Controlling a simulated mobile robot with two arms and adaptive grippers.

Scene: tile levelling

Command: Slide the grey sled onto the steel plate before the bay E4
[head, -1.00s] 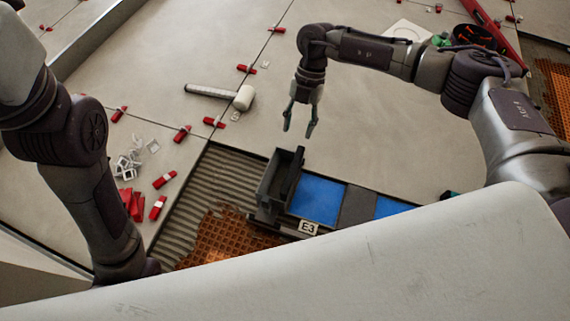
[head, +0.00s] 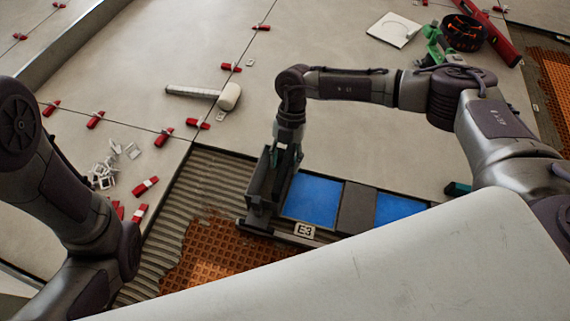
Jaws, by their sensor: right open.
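The grey sled (head: 258,187) is a dark, box-like piece with upright walls. It stands at the left end of a dark track, beside a blue panel (head: 312,199). A tag (head: 305,230) in front of the track reads E3; I see no E4 tag. A dark grey plate (head: 356,208) lies between two blue panels; I cannot tell whether it is the steel plate. My right gripper (head: 284,157) is open and points down at the sled's upper right edge; its fingertips are partly hidden, and contact is unclear. My left arm shows at the left, but its gripper is not visible.
A white-headed mallet (head: 229,96) and several red wedges lie on the pale tiles. White clips (head: 104,174) are heaped at the left. Ridged adhesive (head: 205,183) and orange matting (head: 212,255) lie left of the sled. My white body covers the lower front.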

